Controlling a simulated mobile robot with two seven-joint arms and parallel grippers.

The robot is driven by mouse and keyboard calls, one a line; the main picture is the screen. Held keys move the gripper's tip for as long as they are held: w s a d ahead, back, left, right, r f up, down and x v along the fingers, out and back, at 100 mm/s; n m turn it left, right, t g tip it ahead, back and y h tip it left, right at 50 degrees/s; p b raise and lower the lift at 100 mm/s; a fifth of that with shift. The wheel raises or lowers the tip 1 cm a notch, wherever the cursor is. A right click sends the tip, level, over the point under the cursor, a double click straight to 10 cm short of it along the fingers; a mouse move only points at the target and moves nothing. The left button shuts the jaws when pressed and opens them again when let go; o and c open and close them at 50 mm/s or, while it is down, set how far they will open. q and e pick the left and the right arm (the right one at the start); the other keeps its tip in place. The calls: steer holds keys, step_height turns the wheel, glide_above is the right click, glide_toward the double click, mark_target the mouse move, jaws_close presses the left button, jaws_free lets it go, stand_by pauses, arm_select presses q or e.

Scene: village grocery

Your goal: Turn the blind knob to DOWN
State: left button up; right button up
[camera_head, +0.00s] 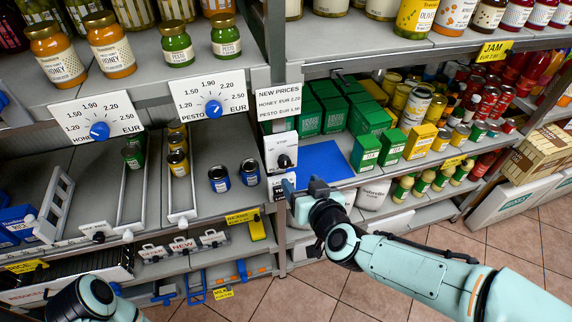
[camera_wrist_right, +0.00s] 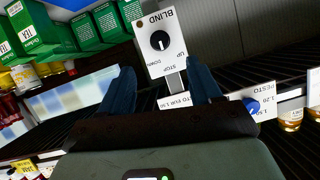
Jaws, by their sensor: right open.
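The blind knob (camera_head: 284,161) is a small black knob on a white plate (camera_head: 279,146) fixed to the shelf post in the head view. In the right wrist view the knob (camera_wrist_right: 159,41) is seen close, with BLIND, UP, STOP and DOWN printed around it, upside down. Its white mark points toward the STOP side. My right gripper (camera_head: 302,187) is open and empty, just below and to the right of the plate. In the right wrist view its two fingers (camera_wrist_right: 161,78) are spread, with the plate beyond and between them; they look apart from the knob. My left gripper is out of view.
Price dials with blue knobs (camera_head: 99,131) and (camera_head: 213,109) sit left of the post. My left arm shows bottom left.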

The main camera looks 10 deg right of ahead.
mark_target(285, 165)
steer(key=x, duration=1)
steer(key=shift+w+f, duration=0.2)
steer(key=shift+w, duration=0.15)
steer(key=c, duration=1)
